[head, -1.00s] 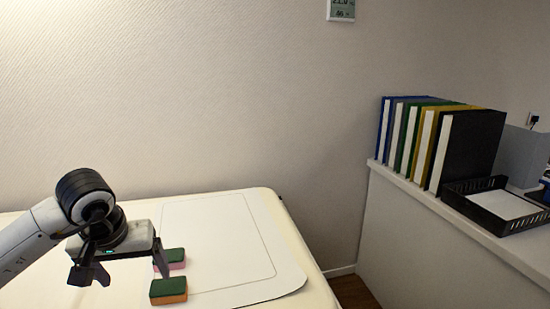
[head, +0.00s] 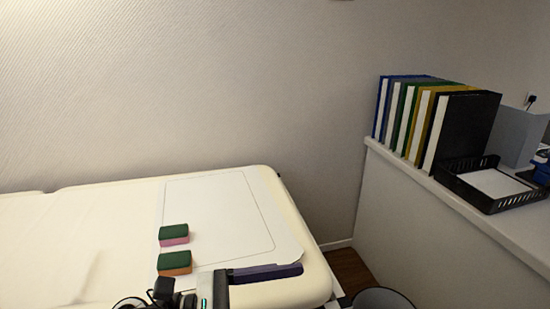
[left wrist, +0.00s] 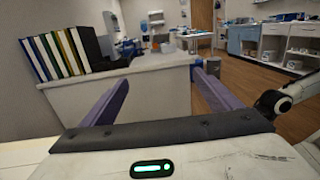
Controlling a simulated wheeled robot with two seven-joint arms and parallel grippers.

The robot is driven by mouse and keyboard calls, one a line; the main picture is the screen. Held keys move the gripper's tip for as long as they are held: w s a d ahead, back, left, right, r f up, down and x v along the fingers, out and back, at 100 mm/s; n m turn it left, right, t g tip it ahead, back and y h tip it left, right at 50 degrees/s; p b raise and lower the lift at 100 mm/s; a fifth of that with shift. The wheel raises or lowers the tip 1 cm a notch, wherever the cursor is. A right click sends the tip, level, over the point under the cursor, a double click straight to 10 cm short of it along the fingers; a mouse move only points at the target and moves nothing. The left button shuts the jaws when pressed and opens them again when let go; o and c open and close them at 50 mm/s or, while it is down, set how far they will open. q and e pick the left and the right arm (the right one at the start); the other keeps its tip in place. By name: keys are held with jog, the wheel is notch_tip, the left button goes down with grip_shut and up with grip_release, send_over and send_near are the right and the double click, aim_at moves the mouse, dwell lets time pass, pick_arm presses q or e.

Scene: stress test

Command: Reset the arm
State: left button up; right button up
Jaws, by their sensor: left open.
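My left gripper (left wrist: 160,82) shows in the left wrist view with its two purple fingers spread wide and nothing between them. In the head view, part of it (head: 215,288) shows at the bottom edge, with one purple finger reaching right over the near end of the white sheet. The other finger is out of that picture. The gripper is to the right of and nearer than two two-tone blocks, a green and pink one (head: 174,235) and a green and orange one (head: 175,264). It holds neither. My right gripper is not in view.
The blocks lie at the left edge of the white sheet (head: 215,205) on a cream table (head: 60,235). A counter (head: 400,205) at the right bears binders (head: 462,135) and a black tray (head: 480,200). A dark round bin (head: 383,299) stands at bottom right.

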pick_arm(q)
jog(key=w+a+n+t+y+p, duration=0.1)
jog(key=w+a+n+t, duration=0.1)
jog(key=n+t, duration=0.5)
jog(key=w+a+n+t+y, duration=0.1)
jog(key=w+a+n+t, duration=0.15)
jog(key=n, duration=0.85)
jog(key=a+f+n+t+y+p, duration=0.1)
jog(key=a+f+n+t+y, duration=0.3)
jog(key=a+f+n+y, duration=0.85)
jog(key=s+a+f+n+g+p, duration=0.1)
jog(key=s+f+n+g, duration=0.7)
jog(key=s+f+n, duration=0.8)
jog(key=s+n+y, duration=0.1)
jog(key=n, duration=0.2)
jog(key=shift+s+a+f, duration=0.15)
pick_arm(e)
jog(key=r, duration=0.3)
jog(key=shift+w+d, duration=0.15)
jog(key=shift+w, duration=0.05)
pick_arm(q)
jog(key=shift+c, duration=0.3)
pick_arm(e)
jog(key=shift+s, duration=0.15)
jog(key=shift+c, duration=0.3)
